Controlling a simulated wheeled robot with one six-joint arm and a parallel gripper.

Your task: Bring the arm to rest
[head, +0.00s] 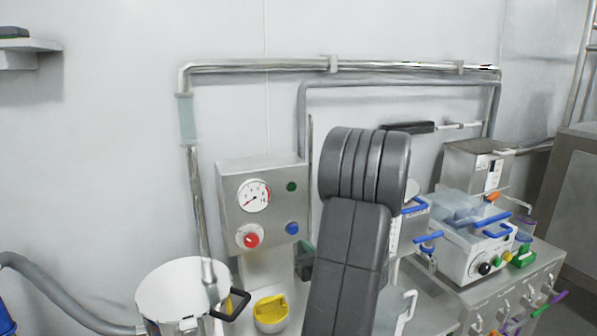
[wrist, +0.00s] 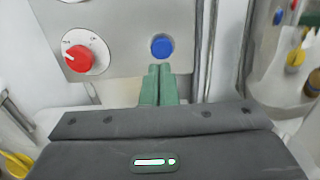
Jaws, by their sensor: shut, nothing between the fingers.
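My arm (head: 350,230) rises dark grey in the middle of the head view, bent at a rounded joint. It hides part of the bench and wall behind it. My gripper (wrist: 158,72) shows in the wrist view with its two green fingers together and nothing between them. The fingertips point at the steel control panel (wrist: 120,30), just below a blue button (wrist: 162,46). I cannot tell whether they touch the panel. In the head view only a bit of the gripper shows, left of my arm.
The control panel carries a gauge (head: 254,196), a red knob (head: 249,236) and a green button (head: 292,187). A white drum (head: 185,288) and a yellow scoop-like container (head: 270,312) stand at the left. A boxy white device (head: 472,245) with blue handles is at the right. Pipes run along the wall.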

